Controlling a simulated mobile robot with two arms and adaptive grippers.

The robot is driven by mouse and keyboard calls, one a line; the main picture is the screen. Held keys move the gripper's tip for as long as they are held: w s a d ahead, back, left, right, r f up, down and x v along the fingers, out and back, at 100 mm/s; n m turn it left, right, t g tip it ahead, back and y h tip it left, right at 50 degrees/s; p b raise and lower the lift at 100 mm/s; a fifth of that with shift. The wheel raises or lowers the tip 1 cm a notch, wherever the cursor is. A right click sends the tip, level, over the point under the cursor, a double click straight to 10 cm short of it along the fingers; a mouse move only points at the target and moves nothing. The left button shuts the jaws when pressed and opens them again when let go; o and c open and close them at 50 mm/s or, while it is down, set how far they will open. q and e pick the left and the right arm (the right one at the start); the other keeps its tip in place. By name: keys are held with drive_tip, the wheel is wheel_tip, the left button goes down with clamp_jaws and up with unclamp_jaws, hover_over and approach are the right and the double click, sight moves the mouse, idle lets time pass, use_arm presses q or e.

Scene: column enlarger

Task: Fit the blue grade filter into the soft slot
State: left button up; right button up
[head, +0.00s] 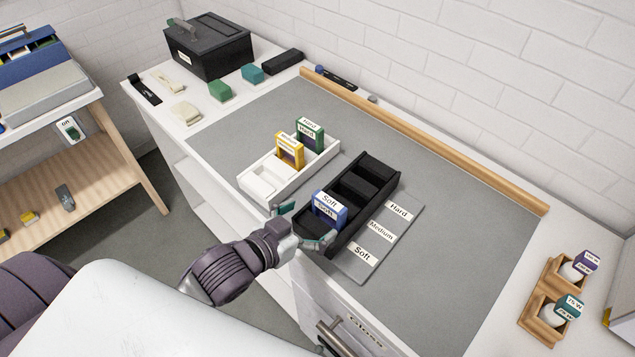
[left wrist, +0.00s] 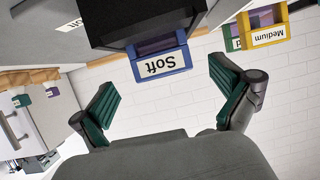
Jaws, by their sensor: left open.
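The blue grade filter (head: 329,209), labelled Soft, stands upright in the near compartment of the black rack (head: 345,240), level with the Soft label (head: 362,254). How deep it sits is hard to tell. My left gripper (head: 300,226) is open at the rack's near end, its fingers spread and empty. In the left wrist view the blue filter (left wrist: 162,64) shows just beyond and between the open fingertips (left wrist: 165,85), apart from them. The rack's middle and far compartments look empty. My right gripper is out of view.
A white tray (head: 262,190) beside the rack holds a yellow Medium filter (head: 289,150) and a green Hard filter (head: 310,134); its near part is empty. A wooden strip (head: 430,140) borders the grey mat (head: 460,240), which is clear at right. Wooden holders (head: 538,318) stand at far right.

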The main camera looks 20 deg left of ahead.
use_arm(q)
drive_tip(key=shift+p+v, duration=0.3)
drive_tip(key=shift+v, duration=0.45)
drive_tip(key=s+a, duration=0.4)
drive_tip(key=s, duration=0.8)
drive_tip(key=shift+s+a+r, duration=0.15)
drive_tip(key=shift+s+r, duration=0.1)
drive_tip(key=s+a+f+n+g+y+b, duration=0.1)
drive_tip(key=a+f+g, duration=0.15)
drive_tip(key=f, duration=0.85)
drive_tip(key=s+a+f+g+y+b, duration=0.1)
drive_tip(key=s+a+f+y, duration=0.15)
drive_tip(key=f, duration=0.75)
drive_tip(key=s+a+f+n+g+b, duration=0.1)
drive_tip(key=a+f, duration=0.2)
drive_tip(key=f, duration=0.8)
drive_tip(key=s+d+f+g, duration=0.2)
drive_tip(key=s+f, duration=0.3)
drive_tip(key=f, duration=0.3)
drive_tip(key=s+d+f+g+b, duration=0.1)
drive_tip(key=s+f+g, duration=0.2)
drive_tip(key=f, duration=0.5)
drive_tip(key=s+d+f+g+b, duration=0.1)
drive_tip(key=s+d+f+g, duration=0.1)
drive_tip(key=s+f, duration=0.4)
wheel_tip(320, 180, down, 2)
drive_tip(key=shift+s+d+f+m+y, duration=0.15)
drive_tip(key=shift+s+d+m+y, duration=0.2)
drive_tip(key=shift+y, duration=0.1)
